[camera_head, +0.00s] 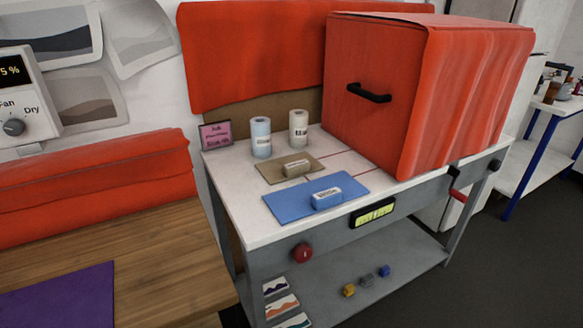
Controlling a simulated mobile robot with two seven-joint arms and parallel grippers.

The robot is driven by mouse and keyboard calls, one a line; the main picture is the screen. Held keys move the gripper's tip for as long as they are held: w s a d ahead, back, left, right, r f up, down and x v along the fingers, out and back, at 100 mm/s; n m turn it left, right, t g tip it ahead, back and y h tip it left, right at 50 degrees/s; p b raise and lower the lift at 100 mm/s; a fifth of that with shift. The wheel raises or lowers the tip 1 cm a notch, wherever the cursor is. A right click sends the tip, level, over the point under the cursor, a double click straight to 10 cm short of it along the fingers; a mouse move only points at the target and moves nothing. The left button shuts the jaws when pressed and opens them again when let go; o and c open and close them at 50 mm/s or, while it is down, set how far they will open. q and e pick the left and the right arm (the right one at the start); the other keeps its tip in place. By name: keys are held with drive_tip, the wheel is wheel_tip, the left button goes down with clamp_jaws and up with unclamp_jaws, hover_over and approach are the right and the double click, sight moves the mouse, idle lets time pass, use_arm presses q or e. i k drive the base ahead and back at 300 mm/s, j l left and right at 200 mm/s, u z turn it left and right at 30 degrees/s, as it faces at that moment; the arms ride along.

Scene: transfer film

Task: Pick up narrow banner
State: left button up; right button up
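Two flat rectangular pieces lie on the white-topped bench (232,215). A smaller tan one (272,175) lies further back, with a labelled tan block on it. A larger blue one (287,208) lies near the front edge, with a labelled blue block (327,199) on it. A purple flat sheet (62,298) lies on the wooden table at lower left, cut off by the frame. I cannot tell which of these, if any, is the narrow banner; the labels are too small to read. Neither of my grippers is in view.
A large red box-shaped press with a black handle (369,93) fills the bench's right side. A blue roll (261,137), a white roll (299,129) and a pink sign (216,135) stand at the back left. A red knob (302,252) sticks out in front.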

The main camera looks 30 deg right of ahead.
sight(277, 170)
drive_tip(key=l+u, duration=0.25)
drive_tip(key=l, duration=0.45)
drive_tip(key=l+u, duration=0.25)
drive_tip(key=l, duration=0.4)
drive_tip(key=k, duration=0.05)
